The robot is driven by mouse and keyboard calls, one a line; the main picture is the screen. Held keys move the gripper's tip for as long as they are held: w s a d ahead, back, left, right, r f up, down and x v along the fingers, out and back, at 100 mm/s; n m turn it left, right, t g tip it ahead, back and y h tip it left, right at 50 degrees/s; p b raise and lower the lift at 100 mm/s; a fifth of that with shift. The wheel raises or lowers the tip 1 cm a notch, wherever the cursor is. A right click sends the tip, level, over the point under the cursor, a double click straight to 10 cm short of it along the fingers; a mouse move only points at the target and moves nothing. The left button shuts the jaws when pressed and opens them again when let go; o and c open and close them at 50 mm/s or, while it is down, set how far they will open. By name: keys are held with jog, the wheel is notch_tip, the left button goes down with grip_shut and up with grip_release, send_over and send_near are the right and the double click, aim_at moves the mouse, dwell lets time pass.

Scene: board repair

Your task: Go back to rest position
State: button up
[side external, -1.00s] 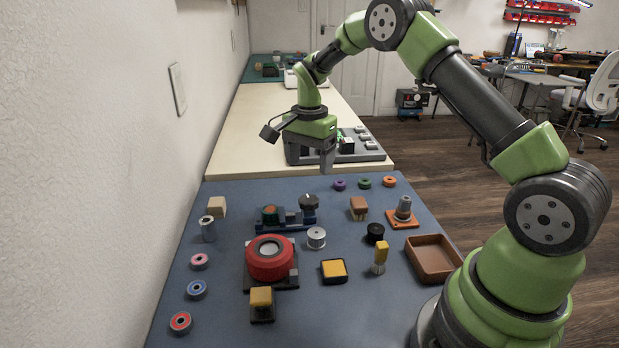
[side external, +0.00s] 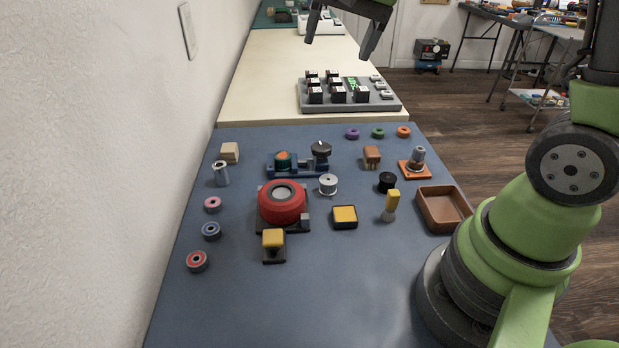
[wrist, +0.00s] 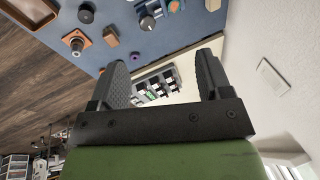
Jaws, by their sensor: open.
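My gripper (side external: 344,35) is at the top of the side view, raised well above the cream table. Its two dark fingers are spread apart with nothing between them. In the wrist view my gripper (wrist: 162,82) is also open and empty. The grey board (side external: 350,103) with several black blocks and a green display lies on the cream table below the gripper. It also shows between the fingers in the wrist view (wrist: 155,84), some distance away. The upper part of my arm is partly outside the side view.
A blue mat (side external: 330,290) holds a red round device (side external: 282,203), several coloured rings, small brushes and blocks, and a brown tray (side external: 443,208). A wall runs along the left. The air around my gripper looks clear.

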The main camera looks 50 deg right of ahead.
jog(key=s+a+r+n+t, duration=0.1)
jog(key=s+a+n+t, duration=0.1)
jog(key=s, duration=0.5)
jog(key=s+a+r+n+t+y, duration=0.1)
jog(key=s+a+n, duration=0.2)
jog(key=s, duration=0.5)
jog(key=shift+s+a+n+t, duration=0.3)
jog(key=shift+n+t, duration=0.1)
jog(key=shift+n, duration=0.5)
